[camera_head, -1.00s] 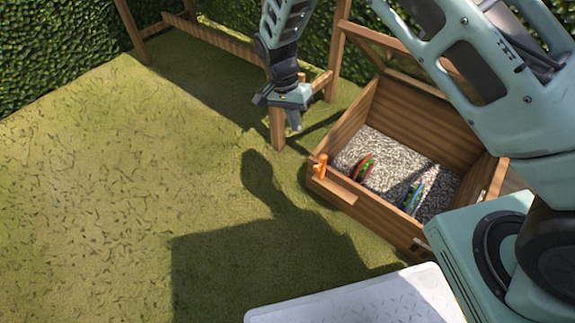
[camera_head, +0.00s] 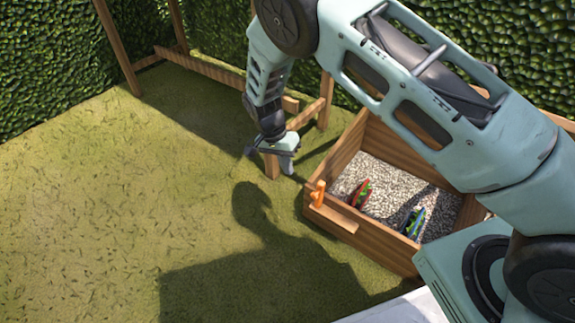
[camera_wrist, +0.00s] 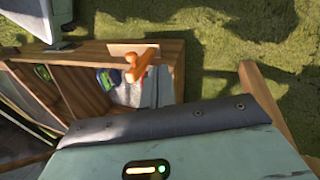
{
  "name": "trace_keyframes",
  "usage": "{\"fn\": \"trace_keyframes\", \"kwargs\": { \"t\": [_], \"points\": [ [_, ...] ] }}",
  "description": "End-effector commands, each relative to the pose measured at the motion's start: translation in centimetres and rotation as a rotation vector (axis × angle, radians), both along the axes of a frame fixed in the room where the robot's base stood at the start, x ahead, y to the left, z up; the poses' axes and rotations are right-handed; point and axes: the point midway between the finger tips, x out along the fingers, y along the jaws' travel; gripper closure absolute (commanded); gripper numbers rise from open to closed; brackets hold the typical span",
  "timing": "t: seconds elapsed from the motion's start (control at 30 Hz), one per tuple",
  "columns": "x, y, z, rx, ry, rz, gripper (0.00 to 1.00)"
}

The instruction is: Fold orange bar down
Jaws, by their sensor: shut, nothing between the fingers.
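The orange bar (camera_head: 318,193) stands upright at the left corner of a wooden box (camera_head: 378,250), beside a small wooden ledge. In the wrist view the orange bar (camera_wrist: 140,65) sticks out from a pale wooden plate on the box rim. My gripper (camera_head: 287,168) is shut and empty. It hangs in front of a wooden post, up and left of the bar in the head view and apart from it. The fingertips do not show clearly in the wrist view.
The box holds grey gravel (camera_head: 400,190) and two small colourful objects (camera_head: 361,193) (camera_head: 414,222). A wooden frame (camera_head: 215,70) and a hedge (camera_head: 50,50) stand behind. Open grass (camera_head: 100,200) lies to the left.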

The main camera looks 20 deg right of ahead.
Motion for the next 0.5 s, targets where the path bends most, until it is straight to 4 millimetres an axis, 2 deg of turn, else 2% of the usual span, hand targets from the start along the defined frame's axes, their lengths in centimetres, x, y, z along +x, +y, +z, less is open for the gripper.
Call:
{"fn": "trace_keyframes", "kwargs": {
  "t": [0.03,0.27,0.5],
  "points": [
    [-0.3,-0.3,-1.7,-0.002,0.003,-0.001,1.0],
    [-1.3,-1.4,-6.2,-0.001,0.002,-0.002,1.0],
    [-3.3,-3.5,-6.5,0.0,0.001,-0.001,1.0]
  ]
}}
